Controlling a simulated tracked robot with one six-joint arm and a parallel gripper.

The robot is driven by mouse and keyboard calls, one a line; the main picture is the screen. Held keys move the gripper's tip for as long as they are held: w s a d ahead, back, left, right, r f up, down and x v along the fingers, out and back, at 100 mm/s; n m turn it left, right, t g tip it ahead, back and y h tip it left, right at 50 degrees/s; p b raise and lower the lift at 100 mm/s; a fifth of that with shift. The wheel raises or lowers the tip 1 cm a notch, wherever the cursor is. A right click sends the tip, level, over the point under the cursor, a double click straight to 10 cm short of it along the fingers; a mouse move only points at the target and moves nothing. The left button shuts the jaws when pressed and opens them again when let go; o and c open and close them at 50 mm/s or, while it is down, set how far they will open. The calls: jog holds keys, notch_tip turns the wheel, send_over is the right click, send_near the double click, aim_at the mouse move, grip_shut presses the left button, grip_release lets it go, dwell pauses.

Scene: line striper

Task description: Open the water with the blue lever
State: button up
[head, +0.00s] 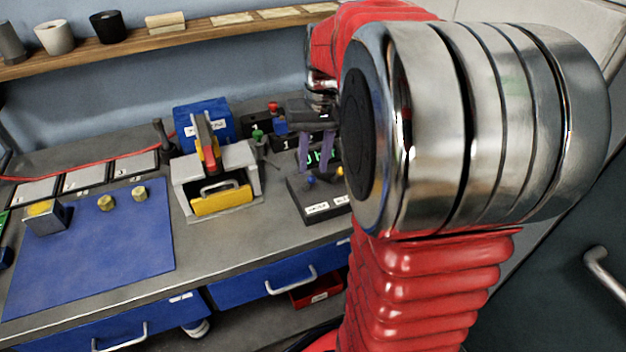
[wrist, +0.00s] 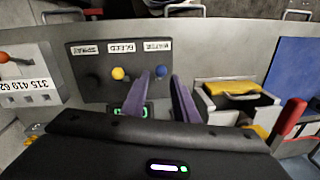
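The blue lever (wrist: 160,71) shows as a small round blue knob on a dark control box (wrist: 85,55). The box has upside-down labels in the wrist view; the one by the blue knob seems to read WATER. A yellow knob (wrist: 118,73) and a black knob (wrist: 93,80) sit beside it. In the head view the blue knob (head: 311,183) lies just below my fingertips. My gripper (head: 314,167) is open, with two purple fingers pointing down. In the wrist view the blue knob shows between the fingertips (wrist: 161,75); I cannot tell whether they touch it.
A grey fixture with a yellow front (head: 222,200) stands left of the control box. A blue mat (head: 95,250) holds a metal block (head: 46,217) and two brass pieces. A red-handled lever (wrist: 288,122) rises near my gripper. My arm hides the right side.

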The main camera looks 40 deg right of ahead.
aim_at(311, 181)
jog(key=f, duration=0.6)
jog(key=shift+w+a+f, duration=0.1)
jog(key=shift+a+f, duration=0.15)
jog(key=shift+a, duration=0.05)
jog(key=shift+c, duration=0.3)
grip_shut()
jog(key=shift+d, duration=0.35)
jog(key=shift+a, duration=0.25)
